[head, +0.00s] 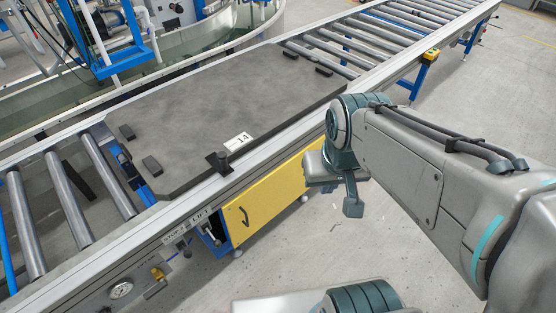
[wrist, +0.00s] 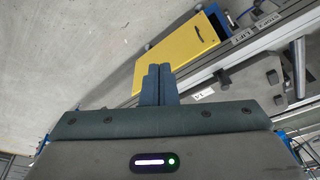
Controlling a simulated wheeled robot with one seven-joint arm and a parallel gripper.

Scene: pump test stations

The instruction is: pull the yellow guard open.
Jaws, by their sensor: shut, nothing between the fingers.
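The yellow guard (head: 275,198) is a flat panel below the near rail of the conveyor, with a dark handle (head: 243,216) near its left end. The guard also shows in the wrist view (wrist: 182,58), beyond my fingertips, with the handle (wrist: 202,28) near its top. I cannot tell whether the guard is fully closed. My gripper (head: 353,208) is to the right of the guard in the head view, apart from the handle. In the wrist view its two fingers (wrist: 158,70) are together with nothing between them, and they overlap the guard's lower end in the picture.
A dark plate (head: 200,115) marked 14 lies on the roller conveyor (head: 350,45). Left of the guard are a blue-framed opening (head: 212,235), labels reading STOP and LIFT, and a pressure gauge (head: 121,289). The grey floor (head: 410,240) right of the conveyor is clear.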

